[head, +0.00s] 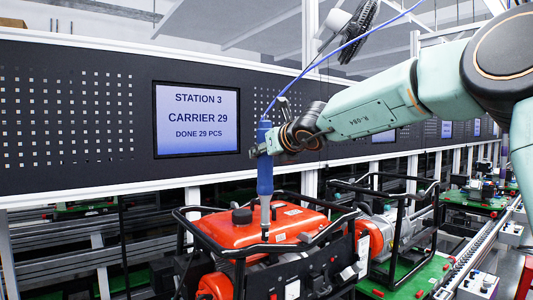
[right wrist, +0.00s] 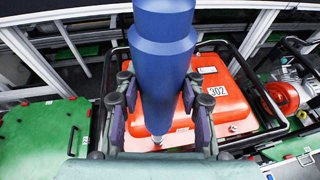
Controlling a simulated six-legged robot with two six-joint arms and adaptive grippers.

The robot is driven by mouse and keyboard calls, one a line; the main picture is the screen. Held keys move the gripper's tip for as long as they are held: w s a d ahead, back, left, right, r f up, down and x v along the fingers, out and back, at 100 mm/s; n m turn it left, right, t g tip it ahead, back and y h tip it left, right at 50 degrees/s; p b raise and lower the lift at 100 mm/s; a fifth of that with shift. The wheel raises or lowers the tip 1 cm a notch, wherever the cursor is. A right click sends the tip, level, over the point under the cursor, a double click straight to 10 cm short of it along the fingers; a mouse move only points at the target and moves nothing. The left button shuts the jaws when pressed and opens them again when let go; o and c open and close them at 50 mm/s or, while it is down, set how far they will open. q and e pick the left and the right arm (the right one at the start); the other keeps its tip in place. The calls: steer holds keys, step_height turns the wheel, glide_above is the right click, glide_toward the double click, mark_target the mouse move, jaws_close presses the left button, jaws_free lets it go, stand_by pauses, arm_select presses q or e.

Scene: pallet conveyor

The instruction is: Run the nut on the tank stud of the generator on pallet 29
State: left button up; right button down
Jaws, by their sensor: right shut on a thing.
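The generator with a red tank (head: 295,222) and black tube frame sits below the station panel; the tank also shows in the right wrist view (right wrist: 232,98), with a "302" label. My right gripper (head: 265,150) is shut on a blue nut driver (head: 265,178), held upright over the tank. In the right wrist view the driver (right wrist: 160,80) stands between the two fingers. Its silver tip points down at the tank's near edge. I cannot tell whether it touches. The nut and the stud cannot be made out. My left gripper is not in view.
A screen (head: 197,120) reads "STATION 3, CARRIER 29, DONE 29 PCS". A second framed generator (head: 385,225) stands close on the right, on a green pallet (head: 415,278). A blue cable (head: 330,52) runs up from the driver. The conveyor rail (head: 470,255) runs along the right.

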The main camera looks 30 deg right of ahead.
steer(key=shift+d+f, duration=0.15)
steer(key=shift+f, duration=0.25)
steer(key=shift+a+f+b, duration=0.2)
steer(key=shift+f+b, duration=0.05)
steer(key=shift+b, duration=0.25)
steer(key=shift+d+f, duration=0.15)
steer(key=shift+d, duration=0.05)
steer(key=shift+a, duration=0.15)
steer(key=shift+f+b, duration=0.45)
steer(key=shift+f, duration=0.05)
stand_by(0.9)
steer(key=shift+s, duration=0.15)
steer(key=shift+f, duration=0.1)
stand_by(0.4)
